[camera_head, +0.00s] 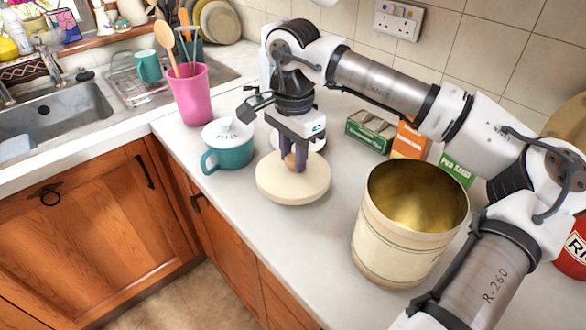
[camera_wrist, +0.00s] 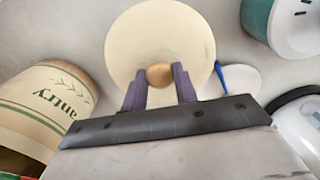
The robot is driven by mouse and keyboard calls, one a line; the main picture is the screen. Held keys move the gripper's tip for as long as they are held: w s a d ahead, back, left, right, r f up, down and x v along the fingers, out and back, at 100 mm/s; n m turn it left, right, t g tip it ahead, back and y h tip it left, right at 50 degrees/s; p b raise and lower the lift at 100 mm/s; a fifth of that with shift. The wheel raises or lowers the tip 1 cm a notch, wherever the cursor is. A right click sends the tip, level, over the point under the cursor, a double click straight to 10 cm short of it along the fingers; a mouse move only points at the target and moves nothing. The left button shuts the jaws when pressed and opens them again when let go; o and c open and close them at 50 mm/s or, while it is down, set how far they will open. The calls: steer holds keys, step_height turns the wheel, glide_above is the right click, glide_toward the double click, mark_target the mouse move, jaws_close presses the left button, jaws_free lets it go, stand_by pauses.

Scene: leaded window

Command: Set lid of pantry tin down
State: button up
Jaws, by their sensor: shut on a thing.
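The cream round lid (camera_head: 293,182) with a wooden knob is over the worktop, left of the tin in the head view. I cannot tell whether it touches the worktop. My gripper (camera_head: 293,164) points down and is shut on the knob. In the wrist view the lid (camera_wrist: 140,45) fills the upper middle, and my gripper's purple fingers (camera_wrist: 159,80) close on both sides of the knob. The pantry tin (camera_head: 400,240) stands upright and open, its golden inside empty as far as I see. Its "antry" lettering shows in the wrist view (camera_wrist: 45,108).
A teal mug (camera_head: 229,150) with a white lid stands close to the left of the lid. A pink utensil pot (camera_head: 190,95) is behind it. Small boxes (camera_head: 370,130) stand at the back by the wall. Bare worktop (camera_head: 290,235) lies in front of the lid.

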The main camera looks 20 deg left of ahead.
mark_target(293, 172)
steer(key=shift+f+p, duration=0.3)
steer(key=shift+f, duration=2.15)
steer(key=shift+f, duration=0.1)
steer(key=shift+f, duration=0.15)
steer(key=o, duration=1)
steer(key=shift+c, duration=0.2)
steer(key=shift+r, duration=0.25)
step_height(293, 172, up, 12)
steer(key=shift+r+b, duration=0.1)
steer(key=shift+b, duration=0.65)
